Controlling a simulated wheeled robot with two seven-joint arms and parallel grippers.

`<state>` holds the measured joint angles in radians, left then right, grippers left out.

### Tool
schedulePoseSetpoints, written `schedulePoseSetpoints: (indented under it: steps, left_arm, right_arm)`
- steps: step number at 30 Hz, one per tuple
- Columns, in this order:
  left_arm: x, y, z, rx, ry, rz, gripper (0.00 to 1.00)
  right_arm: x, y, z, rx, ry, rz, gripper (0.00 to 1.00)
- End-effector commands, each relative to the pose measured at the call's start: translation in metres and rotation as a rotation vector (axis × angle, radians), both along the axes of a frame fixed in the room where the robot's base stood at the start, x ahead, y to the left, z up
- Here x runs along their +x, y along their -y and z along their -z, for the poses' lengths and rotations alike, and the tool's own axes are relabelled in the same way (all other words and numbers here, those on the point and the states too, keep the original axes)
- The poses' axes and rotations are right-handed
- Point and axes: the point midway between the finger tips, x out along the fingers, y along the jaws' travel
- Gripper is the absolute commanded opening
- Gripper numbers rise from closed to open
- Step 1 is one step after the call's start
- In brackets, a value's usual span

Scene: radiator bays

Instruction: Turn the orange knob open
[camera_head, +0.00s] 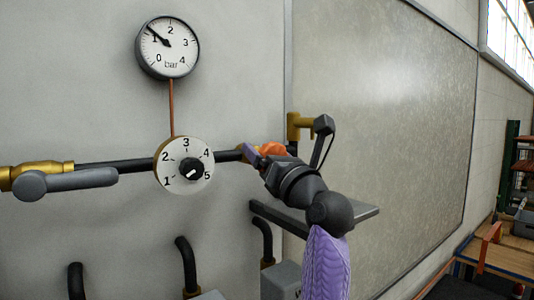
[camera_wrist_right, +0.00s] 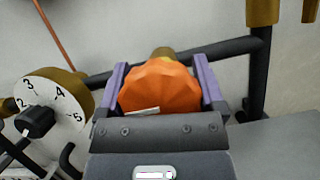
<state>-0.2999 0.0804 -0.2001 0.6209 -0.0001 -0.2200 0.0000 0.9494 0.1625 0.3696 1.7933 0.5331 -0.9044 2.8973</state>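The orange faceted knob (camera_wrist_right: 160,88) sits on the dark pipe, and in the head view it (camera_head: 272,149) shows partly behind my right gripper. My right gripper (camera_wrist_right: 160,80) has its two purple fingers on either side of the knob. The fingers stand wide apart near the ends of the palm, and the knob nearly fills the space between them. Whether they touch it is hard to tell. A short pale mark shows on the knob's lower front. My left gripper is in neither view.
A numbered dial (camera_head: 184,165) with a black knob sits left of the orange knob. A pressure gauge (camera_head: 167,47) above reads near 1 bar. A grey lever (camera_head: 82,180) is at far left.

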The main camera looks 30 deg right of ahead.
Motion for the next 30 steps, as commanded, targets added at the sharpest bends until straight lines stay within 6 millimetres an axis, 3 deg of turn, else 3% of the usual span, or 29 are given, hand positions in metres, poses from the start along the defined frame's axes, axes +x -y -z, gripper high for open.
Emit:
schedulePoseSetpoints:
  steps: [3,14,30]
  left_arm:
    - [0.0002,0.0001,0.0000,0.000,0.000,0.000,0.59]
    - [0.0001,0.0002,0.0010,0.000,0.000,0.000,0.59]
    - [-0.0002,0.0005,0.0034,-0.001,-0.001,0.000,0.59]
  right_arm:
    - [-0.0001,0.0001,0.0001,0.000,0.000,0.000,0.28]
    - [-0.0004,-0.0005,-0.0001,-0.092,0.007,0.000,0.28]
    - [-0.0009,-0.0043,-0.0001,-0.570,0.046,0.001,0.28]
